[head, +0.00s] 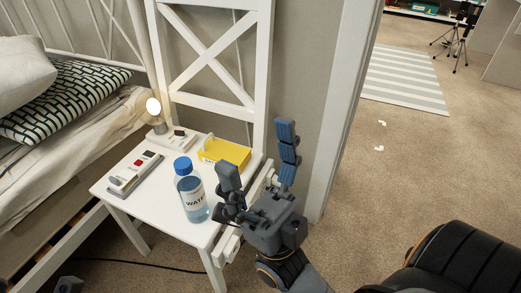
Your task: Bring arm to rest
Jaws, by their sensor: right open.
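My right gripper (258,155) is above the right edge of a white chair (145,215), its two dark finger sets spread wide apart. Nothing shows between them. The left finger covers part of the chair seat close to a water bottle (190,190) with a blue cap, which stands upright on the seat. I cannot tell whether the finger touches the bottle. A yellow box (224,152) is on the seat behind the gripper. My right arm reaches up from the bottom of the view. A small dark part shows at the bottom left edge; my left gripper cannot be made out.
A grey device with buttons (134,172) and a small lit lamp (154,112) are on the seat. A bed (60,130) with pillows is at left. A dark cable (140,264) lies on the floor. Carpet (400,175) is open at right, with a striped rug (402,78) beyond.

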